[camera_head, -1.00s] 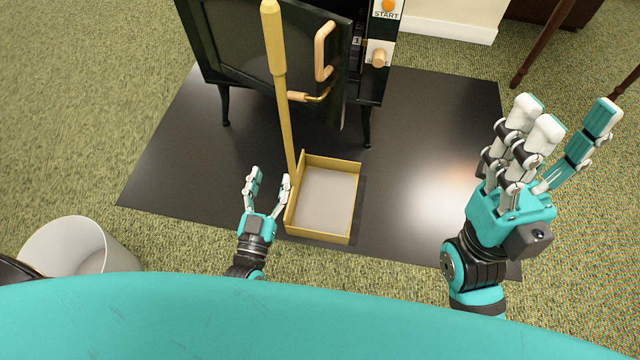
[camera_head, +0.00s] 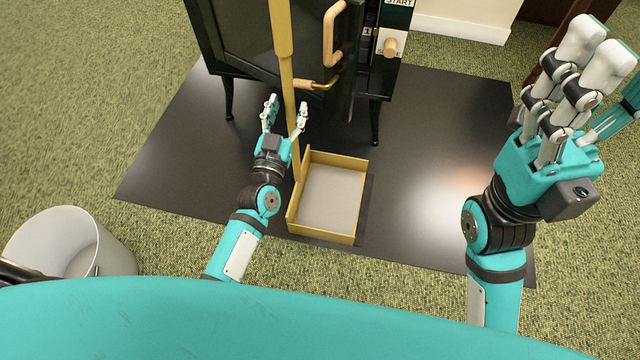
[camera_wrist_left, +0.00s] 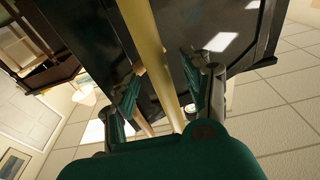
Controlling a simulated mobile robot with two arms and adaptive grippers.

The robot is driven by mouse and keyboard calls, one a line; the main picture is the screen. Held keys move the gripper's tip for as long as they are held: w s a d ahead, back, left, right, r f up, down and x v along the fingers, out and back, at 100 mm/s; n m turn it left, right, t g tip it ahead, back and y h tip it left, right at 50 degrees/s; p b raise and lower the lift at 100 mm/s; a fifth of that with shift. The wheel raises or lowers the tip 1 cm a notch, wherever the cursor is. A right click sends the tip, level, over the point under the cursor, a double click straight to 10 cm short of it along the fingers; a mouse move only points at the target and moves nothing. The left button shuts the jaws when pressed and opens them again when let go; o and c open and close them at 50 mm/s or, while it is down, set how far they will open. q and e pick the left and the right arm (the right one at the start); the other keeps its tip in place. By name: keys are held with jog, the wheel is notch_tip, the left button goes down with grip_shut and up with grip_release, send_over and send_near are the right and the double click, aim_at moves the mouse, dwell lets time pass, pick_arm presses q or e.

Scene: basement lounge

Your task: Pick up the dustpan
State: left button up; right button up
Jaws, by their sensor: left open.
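The dustpan (camera_head: 330,200) is a wooden-yellow tray with a grey inside and a tall upright handle (camera_head: 286,75). It stands on the dark floor mat. My left gripper (camera_head: 285,112) is open, with its fingers at either side of the handle in the head view. In the left wrist view the handle (camera_wrist_left: 150,50) runs between the two open fingers (camera_wrist_left: 160,95); I cannot tell whether they touch it. My right gripper (camera_head: 590,85) is raised at the right, away from the dustpan, with its fingers apart and empty.
A black stove-like cabinet (camera_head: 240,40) with a door and wooden handles stands right behind the dustpan, close to my left gripper. A white bin (camera_head: 75,245) stands at the lower left. The mat (camera_head: 440,150) is clear to the right.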

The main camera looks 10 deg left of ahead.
pick_arm(q)
jog(key=shift+w, duration=1.05)
jog(key=shift+r, duration=0.1)
grip_shut()
jog(key=shift+d, duration=0.1)
